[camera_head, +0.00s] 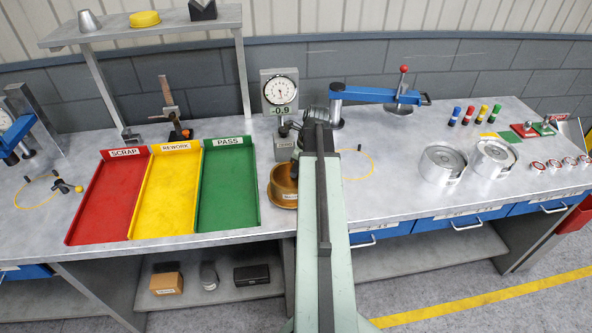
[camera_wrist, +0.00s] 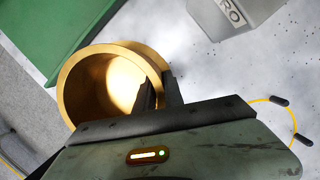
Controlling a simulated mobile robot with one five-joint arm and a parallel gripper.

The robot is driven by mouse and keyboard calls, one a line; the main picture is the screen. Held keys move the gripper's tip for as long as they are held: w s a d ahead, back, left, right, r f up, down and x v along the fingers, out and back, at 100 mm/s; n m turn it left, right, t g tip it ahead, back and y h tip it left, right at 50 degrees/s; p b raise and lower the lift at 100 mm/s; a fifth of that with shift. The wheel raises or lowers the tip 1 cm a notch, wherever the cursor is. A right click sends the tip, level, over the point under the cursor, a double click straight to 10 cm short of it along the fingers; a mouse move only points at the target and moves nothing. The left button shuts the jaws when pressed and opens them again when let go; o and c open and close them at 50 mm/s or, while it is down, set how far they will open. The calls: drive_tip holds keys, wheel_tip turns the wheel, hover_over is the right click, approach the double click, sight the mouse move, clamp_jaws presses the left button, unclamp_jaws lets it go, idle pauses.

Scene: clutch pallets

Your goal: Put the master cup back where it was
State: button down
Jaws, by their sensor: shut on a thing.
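The brass-coloured master cup (camera_head: 283,187) is at the front of the bench, just left of my arm and right of the green PASS tray. In the wrist view the cup (camera_wrist: 72,88) shows its round open mouth and shiny, empty-looking inside. My gripper (camera_wrist: 168,88) is shut on the cup's right-hand wall, with a dark finger at the rim. In the head view my arm hides most of the gripper. I cannot tell whether the cup touches the bench or hangs just above it.
A dial gauge (camera_head: 279,92) reading -0.9 stands behind the cup. Red SCRAP (camera_head: 107,196), yellow REWORK (camera_head: 166,194) and green PASS (camera_head: 229,187) trays lie left, seemingly empty. A blue-armed fixture (camera_head: 375,94) and two silver drums (camera_head: 443,164) (camera_head: 493,157) are right. A yellow cord (camera_head: 372,163) lies between.

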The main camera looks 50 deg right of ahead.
drive_tip(key=shift+s+f+b, duration=0.3)
drive_tip(key=shift+f+b, duration=0.1)
drive_tip(key=shift+f, duration=0.5)
drive_tip(key=shift+w, duration=0.2)
drive_tip(key=shift+s, duration=0.1)
drive_tip(key=c, duration=1.4)
unclamp_jaws()
drive_tip(key=shift+c, duration=0.2)
drive_tip(key=p+v, duration=1.2)
drive_tip(key=shift+r, duration=0.25)
drive_tip(key=shift+d+f, duration=0.1)
drive_tip(key=shift+f, duration=0.05)
